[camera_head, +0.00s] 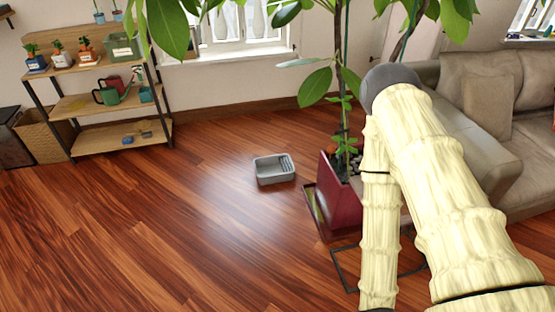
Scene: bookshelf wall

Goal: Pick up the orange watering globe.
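I cannot make out the orange watering globe for certain. A small orange-red patch (338,140) shows among the low leaves of the tall potted plant, but it is too small to identify. The plant stands in a dark red square planter (338,203) right of the middle, partly hidden behind my pale arm. My gripper is not in view.
A grey tray (274,176) lies on the wooden floor left of the planter. A shelf rack (88,103) with small pots and a watering can stands at the back left, beside a wicker basket (42,136). A sofa (476,150) stands at right.

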